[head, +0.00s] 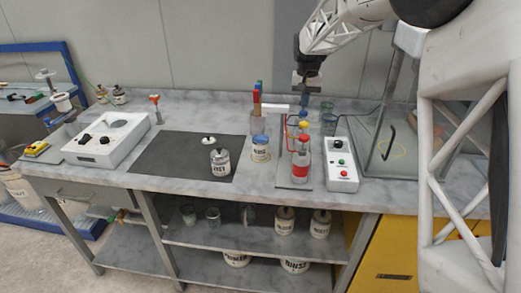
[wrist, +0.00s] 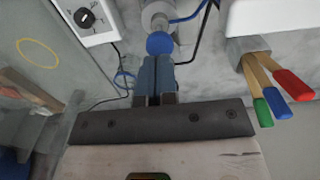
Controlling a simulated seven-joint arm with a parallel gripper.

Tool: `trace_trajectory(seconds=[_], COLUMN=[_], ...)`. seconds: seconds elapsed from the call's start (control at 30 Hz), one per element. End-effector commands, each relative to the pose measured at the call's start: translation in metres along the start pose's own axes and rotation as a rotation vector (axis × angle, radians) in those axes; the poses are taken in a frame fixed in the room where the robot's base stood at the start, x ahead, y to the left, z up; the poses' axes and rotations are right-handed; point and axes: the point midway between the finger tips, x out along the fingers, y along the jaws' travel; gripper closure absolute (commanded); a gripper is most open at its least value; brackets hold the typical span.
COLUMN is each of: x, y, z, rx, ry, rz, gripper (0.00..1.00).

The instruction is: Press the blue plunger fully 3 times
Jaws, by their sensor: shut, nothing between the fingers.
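The blue plunger (wrist: 160,43) shows in the wrist view as a round blue knob on a grey fitting, just past my fingertips. My gripper (wrist: 155,62) has its two blue-grey fingers together, empty, and lines up with the knob. I cannot tell whether they touch. In the head view my gripper (head: 308,88) points down over the back of the rack of coloured-topped vessels. A yellow top (head: 301,124) and a red top (head: 303,138) stand nearer the front there. The plunger's depth of press cannot be told.
A white control box (head: 341,165) with red and green buttons stands right of the rack. A clear-walled enclosure (head: 400,110) is farther right. Red, green and blue-handled tools (wrist: 275,90) stand close by in the wrist view. Blue and black tubes run near the plunger. A dark mat (head: 160,158) lies left.

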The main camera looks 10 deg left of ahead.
Motion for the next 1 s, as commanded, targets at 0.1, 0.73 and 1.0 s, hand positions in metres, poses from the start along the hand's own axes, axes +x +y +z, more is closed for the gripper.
trace_trajectory(seconds=[0.1,0.73,1.0], x=[0.000,0.007,0.014], y=[0.000,0.000,0.000], z=[0.000,0.000,0.000], rx=[0.000,0.000,0.000], ry=[0.000,0.000,0.000], rz=[0.000,0.000,0.000], gripper=[1.00,1.00,1.00])
